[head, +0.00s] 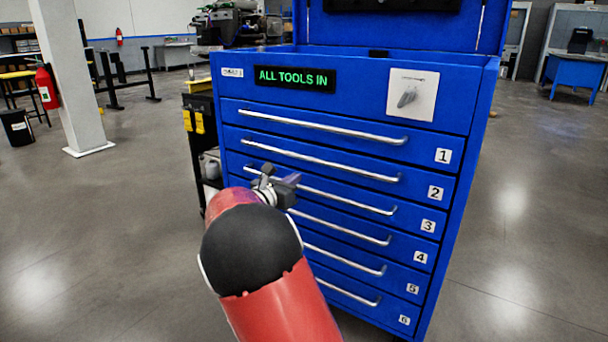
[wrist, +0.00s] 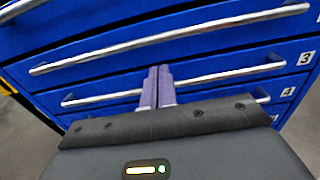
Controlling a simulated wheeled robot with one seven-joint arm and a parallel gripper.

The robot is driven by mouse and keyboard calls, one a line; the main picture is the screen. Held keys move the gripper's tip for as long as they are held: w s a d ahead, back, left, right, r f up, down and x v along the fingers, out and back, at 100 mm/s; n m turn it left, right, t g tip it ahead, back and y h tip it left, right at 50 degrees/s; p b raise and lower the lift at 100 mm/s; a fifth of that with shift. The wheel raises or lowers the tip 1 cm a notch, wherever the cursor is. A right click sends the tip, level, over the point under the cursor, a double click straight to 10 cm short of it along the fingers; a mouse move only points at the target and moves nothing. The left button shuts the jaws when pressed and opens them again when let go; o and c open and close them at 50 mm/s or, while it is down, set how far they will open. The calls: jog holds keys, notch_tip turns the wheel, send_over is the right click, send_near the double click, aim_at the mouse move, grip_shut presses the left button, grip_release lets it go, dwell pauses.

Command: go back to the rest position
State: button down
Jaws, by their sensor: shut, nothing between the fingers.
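My gripper (head: 275,184) is in front of the blue tool cabinet (head: 345,131), near the left part of its drawer fronts. In the wrist view the two fingers (wrist: 157,87) are together, with nothing between them. They overlap the drawer fronts and handles in the picture; whether they touch a handle I cannot tell. My red and black arm reaches up from the bottom of the head view and hides part of the lower drawers. All the numbered drawers that show look closed.
A lit sign (head: 294,78) on the cabinet reads "ALL TOOLS IN", beside a grey switch (head: 407,97). A dark cart with yellow parts (head: 199,121) stands just left of the cabinet. A white pillar (head: 72,75) stands further left. Open floor (head: 120,220) lies left and right.

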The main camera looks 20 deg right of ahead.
jog(key=s+d+f+m+g+y, duration=0.1)
jog(key=s+d+m+g+y, duration=0.15)
jog(key=s+m, duration=0.65)
jog(key=s+d+f+m+g+y, duration=0.1)
jog(key=s+m+g+y, duration=0.25)
jog(key=s, duration=0.85)
jog(key=s+a+f+m+y, duration=0.1)
jog(key=s+a+m+y, duration=0.3)
jog(key=s, duration=0.6)
jog(key=s+a+f+m+t+y, duration=0.1)
jog(key=s+a+m+y, duration=0.3)
jog(key=s+a+m, duration=0.4)
jog(key=shift+s+a+f+m+y, duration=0.35)
jog(key=shift+s+a+f, duration=0.4)
jog(key=shift+s, duration=0.5)
jog(key=shift+a+r, duration=0.1)
